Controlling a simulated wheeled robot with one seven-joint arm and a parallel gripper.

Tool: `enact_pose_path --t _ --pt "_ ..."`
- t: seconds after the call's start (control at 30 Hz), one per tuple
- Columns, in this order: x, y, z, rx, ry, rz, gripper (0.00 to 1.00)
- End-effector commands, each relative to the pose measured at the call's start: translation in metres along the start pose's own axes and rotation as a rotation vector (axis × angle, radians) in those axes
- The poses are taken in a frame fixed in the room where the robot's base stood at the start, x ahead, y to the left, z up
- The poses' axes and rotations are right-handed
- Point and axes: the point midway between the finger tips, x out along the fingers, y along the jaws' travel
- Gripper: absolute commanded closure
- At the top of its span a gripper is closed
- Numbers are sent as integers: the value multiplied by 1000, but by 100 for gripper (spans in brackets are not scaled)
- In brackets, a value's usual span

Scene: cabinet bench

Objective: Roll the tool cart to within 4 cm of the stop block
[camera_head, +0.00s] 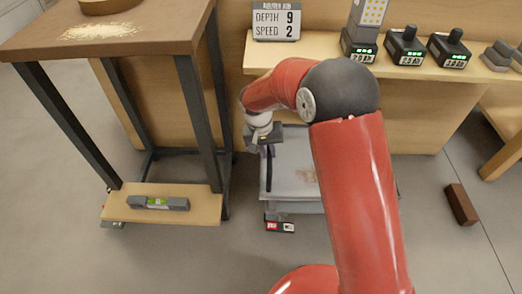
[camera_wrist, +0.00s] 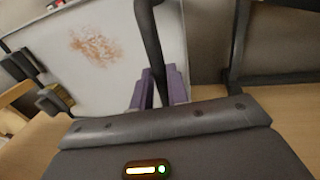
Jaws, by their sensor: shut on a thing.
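The tool cart (camera_head: 292,183) is grey with a rust-coloured stain on its top. It stands on the floor below the bench, partly hidden behind my red arm. My gripper (camera_head: 266,150) is at the cart's left side, shut on its dark bar handle (camera_head: 268,176). In the wrist view the purple fingertips (camera_wrist: 160,90) close around the handle (camera_wrist: 149,40), with the pale stained cart top (camera_wrist: 120,65) beside it. A brown block (camera_head: 461,204), which looks like the stop block, lies on the floor to the right, well apart from the cart.
A wooden table with dark legs (camera_head: 200,115) stands left of the cart, with a level (camera_head: 158,203) on its low shelf. Floor between cart and block looks clear where visible.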

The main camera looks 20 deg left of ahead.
Motion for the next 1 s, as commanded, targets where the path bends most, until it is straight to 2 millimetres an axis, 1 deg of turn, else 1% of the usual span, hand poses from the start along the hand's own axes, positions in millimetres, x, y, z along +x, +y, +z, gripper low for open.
enact_pose_path --t 0.03,0.17,0.2,1.0 --pt "3 15 1 6 -5 7 100" --pt "9 46 1 9 -6 8 100" --pt "11 57 1 9 -7 8 100" --pt "53 276 3 10 -8 6 100"
